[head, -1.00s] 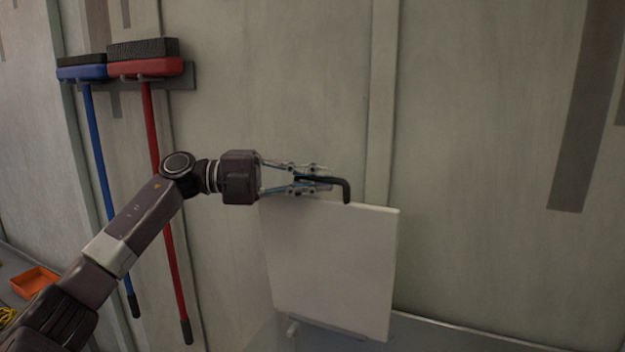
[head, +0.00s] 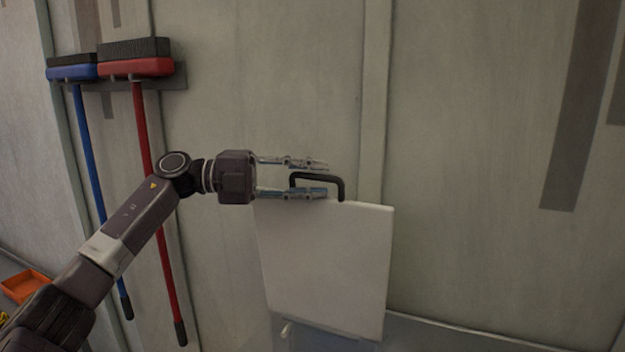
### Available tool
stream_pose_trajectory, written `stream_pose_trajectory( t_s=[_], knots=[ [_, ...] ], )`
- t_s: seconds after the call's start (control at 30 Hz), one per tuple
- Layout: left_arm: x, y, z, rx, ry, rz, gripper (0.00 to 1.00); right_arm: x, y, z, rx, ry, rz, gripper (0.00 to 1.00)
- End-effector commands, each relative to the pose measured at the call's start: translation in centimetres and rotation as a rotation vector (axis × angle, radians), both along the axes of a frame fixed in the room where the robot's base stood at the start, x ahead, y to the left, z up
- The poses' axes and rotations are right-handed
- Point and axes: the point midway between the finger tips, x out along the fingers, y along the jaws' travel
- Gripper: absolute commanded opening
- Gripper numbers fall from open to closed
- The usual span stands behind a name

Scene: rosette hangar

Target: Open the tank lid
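The tank lid (head: 325,270) is a white panel standing nearly upright, with its hinged lower edge on the grey tank (head: 425,333). A black handle (head: 337,183) sits at the lid's top edge. My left gripper (head: 327,179) is open at the handle. Its upper finger is above the handle bar and its lower finger lies in front of the handle's lower part. I cannot tell whether the fingers touch the handle. My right gripper is not in view.
A blue broom (head: 88,140) and a red broom (head: 141,130) hang on the wall behind my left arm. An orange tray (head: 25,286) is at the lower left. The wall right of the lid is clear.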

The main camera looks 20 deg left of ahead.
Motion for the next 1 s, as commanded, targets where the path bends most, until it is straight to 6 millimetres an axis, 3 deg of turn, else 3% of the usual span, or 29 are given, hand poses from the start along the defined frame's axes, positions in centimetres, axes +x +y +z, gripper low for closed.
stream_pose_trajectory(
  t_s=[0.27,0.7,1.0],
  knots=[
    [-0.3,1.0,0.1,0.000,-0.001,0.002,0.27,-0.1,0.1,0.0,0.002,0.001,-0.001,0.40],
    [-3.4,9.2,0.3,-0.001,0.000,0.003,0.27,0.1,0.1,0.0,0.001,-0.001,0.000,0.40],
    [-4.2,11.2,0.4,-0.001,-0.001,-0.001,0.27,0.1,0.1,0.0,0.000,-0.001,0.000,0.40]
  ],
)
